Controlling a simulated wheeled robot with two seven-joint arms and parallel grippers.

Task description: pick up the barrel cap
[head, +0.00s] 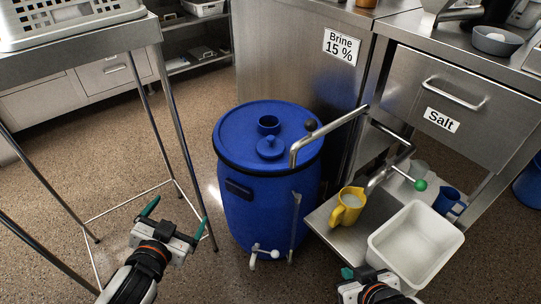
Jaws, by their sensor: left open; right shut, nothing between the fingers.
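The blue barrel (262,215) stands upright on the floor in the middle of the head view. On its lid (233,139) is a round raised neck (268,124) with a dark opening. A small round blue cap (270,148) with a knob on top lies on the lid just in front of that neck, apart from any gripper. My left gripper (175,219) is open and empty, low and to the left of the barrel, its green-tipped fingers spread. My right gripper (358,271) is shut and empty at the bottom, right of the barrel; its fingers are partly hidden.
A bent metal pipe (325,134) reaches over the lid's right side. A low shelf (338,238) holds a yellow jug (347,205) and a white tub (380,240) at the right. A metal table (80,57) stands at the left.

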